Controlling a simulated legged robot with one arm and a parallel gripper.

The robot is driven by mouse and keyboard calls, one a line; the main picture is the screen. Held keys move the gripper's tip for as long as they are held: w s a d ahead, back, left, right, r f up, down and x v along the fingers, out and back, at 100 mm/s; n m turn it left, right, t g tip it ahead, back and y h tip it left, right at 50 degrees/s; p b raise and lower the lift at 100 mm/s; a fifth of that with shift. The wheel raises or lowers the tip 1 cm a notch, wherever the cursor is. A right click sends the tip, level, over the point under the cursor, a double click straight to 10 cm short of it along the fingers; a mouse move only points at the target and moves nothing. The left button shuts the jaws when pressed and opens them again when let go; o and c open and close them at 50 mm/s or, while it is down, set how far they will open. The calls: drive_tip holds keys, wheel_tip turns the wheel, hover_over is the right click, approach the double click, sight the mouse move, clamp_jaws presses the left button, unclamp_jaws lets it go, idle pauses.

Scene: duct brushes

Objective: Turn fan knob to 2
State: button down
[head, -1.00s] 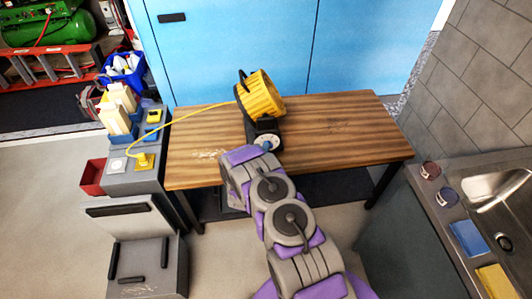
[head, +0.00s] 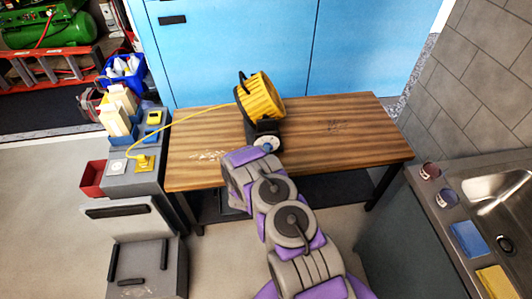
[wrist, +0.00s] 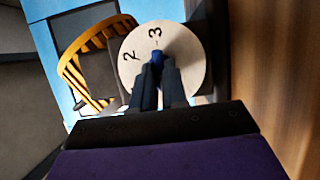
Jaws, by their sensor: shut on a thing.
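The yellow and black fan (head: 262,97) stands on the wooden table. Its round white dial (wrist: 185,52) shows the numbers 2 and 3 in the wrist view. The blue fan knob (wrist: 157,57) is at the dial's middle, with the 3 straight above it and the 2 to its upper left. My gripper (wrist: 158,70) is shut on the knob, one dark finger on each side. The fingers hide the lower part of the dial and any other numbers. In the head view my arm hides the gripper, and only part of the dial (head: 265,145) shows.
The wooden table (head: 350,140) is clear to the fan's right. A yellow cord (head: 185,118) runs left from the fan to a yellow plug (head: 143,163) on the grey cabinet. A sink (head: 505,205) stands at the right.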

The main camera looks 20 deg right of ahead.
drive_tip(key=shift+m+p, duration=0.3)
drive_tip(key=shift+p, duration=0.15)
drive_tip(key=m+y+p, duration=0.3)
drive_tip(key=m, duration=0.2)
drive_tip(key=d+m+y+p, duration=0.1)
drive_tip(key=m+y+p, duration=0.2)
drive_tip(key=m, duration=0.3)
drive_tip(key=m+y+p, duration=0.4)
drive_tip(key=m, duration=0.1)
drive_tip(key=shift+s+d+r+m+p, duration=0.15)
drive_tip(key=shift+s+r+m+p, duration=0.05)
drive_tip(key=shift+s+m+p, duration=0.15)
idle(0.4)
idle(0.5)
drive_tip(key=c, duration=1.2)
unclamp_jaws()
drive_tip(key=shift+w+d, duration=0.1)
drive_tip(key=shift+w, duration=0.05)
drive_tip(key=shift+o, duration=0.2)
